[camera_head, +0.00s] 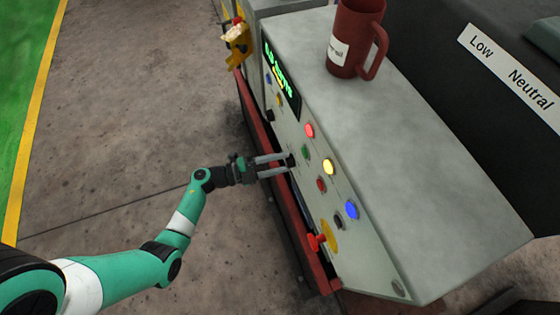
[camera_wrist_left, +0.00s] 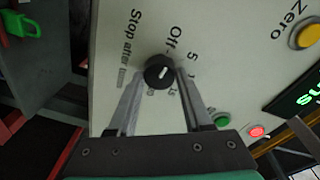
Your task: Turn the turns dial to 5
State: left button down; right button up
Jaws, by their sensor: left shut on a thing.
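The turns dial (camera_wrist_left: 158,73) is a round black knob with a short white pointer mark, on a pale panel printed "Stop after", "Off" and "5". In the left wrist view the mark slants up and right, roughly toward the 5; its exact alignment is hard to tell. My left gripper (camera_wrist_left: 160,84) is shut on the dial, one finger on each side. In the head view my left gripper (camera_head: 289,164) reaches the console's sloped front, its fingertips at the dial (camera_head: 291,160). The lower scale numbers are small and partly hidden by the fingers. My right gripper is not in view.
The console (camera_head: 430,200) carries coloured buttons, a green display (camera_head: 281,77) and a red emergency knob (camera_head: 317,242) on yellow. A red mug (camera_head: 350,45) stands on top. A yellow-and-red device (camera_head: 237,40) sits at the far end. Open floor lies left.

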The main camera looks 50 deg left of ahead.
pick_arm(q)
jog(key=m, duration=0.3)
jog(key=shift+r+p, duration=0.1)
jog(key=shift+p, duration=0.25)
jog(key=shift+m+y, duration=0.4)
jog(key=shift+m, duration=1.4)
jog(key=shift+c, duration=1.6)
grip_release()
jog(key=p+v, duration=0.3)
jog(key=v, duration=0.8)
jog(key=shift+s, duration=0.3)
